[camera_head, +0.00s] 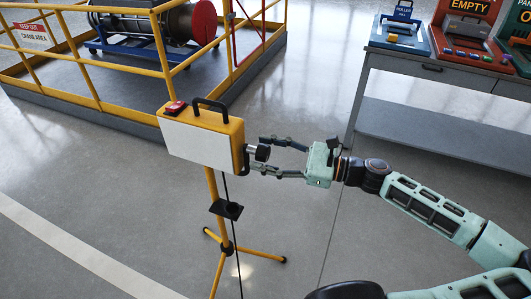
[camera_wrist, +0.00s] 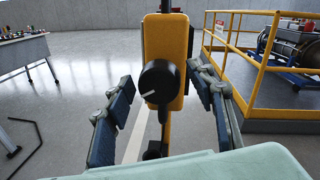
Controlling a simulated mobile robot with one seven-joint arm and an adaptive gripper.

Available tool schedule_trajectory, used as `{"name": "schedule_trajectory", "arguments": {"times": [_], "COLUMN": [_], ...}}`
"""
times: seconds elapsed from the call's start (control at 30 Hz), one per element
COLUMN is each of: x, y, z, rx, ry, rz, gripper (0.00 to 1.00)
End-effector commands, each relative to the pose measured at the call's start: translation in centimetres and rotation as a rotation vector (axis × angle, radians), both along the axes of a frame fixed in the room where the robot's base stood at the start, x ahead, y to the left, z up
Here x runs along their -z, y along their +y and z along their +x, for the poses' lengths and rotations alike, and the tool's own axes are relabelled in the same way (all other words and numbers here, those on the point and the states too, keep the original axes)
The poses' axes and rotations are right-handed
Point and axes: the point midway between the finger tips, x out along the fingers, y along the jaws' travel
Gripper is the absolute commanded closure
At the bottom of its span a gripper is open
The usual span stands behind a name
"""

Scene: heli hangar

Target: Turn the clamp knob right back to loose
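The clamp knob (camera_wrist: 158,82) is a dark round knob with a white pointer line, on the narrow side of a yellow box (camera_wrist: 167,45). In the wrist view the pointer line lies near level, tilted slightly. In the head view the knob (camera_head: 259,153) sticks out from the right side of the yellow box (camera_head: 232,131), which stands on a yellow tripod (camera_head: 213,205). My gripper (camera_head: 272,156) is open, with one finger on each side of the knob. In the wrist view my gripper (camera_wrist: 158,110) shows gaps between both fingers and the knob.
Yellow railings (camera_head: 95,80) enclose a platform behind the box. A workbench (camera_head: 440,75) with coloured cases stands at the back right. A dark cable hangs beside the tripod pole. The floor around the tripod is clear.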

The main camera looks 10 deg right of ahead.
Motion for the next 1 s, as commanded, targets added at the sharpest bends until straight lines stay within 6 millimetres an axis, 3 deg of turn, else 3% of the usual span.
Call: {"name": "schedule_trajectory", "arguments": {"times": [0.03,0.37,0.7,1.0], "x": [0.01,0.03,-0.03,-0.14], "y": [-0.02,-0.01,0.01,0.0], "z": [-0.01,-0.04,-0.09,-0.12], "rx": [0.0,-0.001,-0.002,-0.003], "ry": [0.0,0.0,-0.041,-0.208], "rz": [0.0,0.0,-0.032,-0.155], "gripper": [0.55,0.91,0.91,0.91]}}
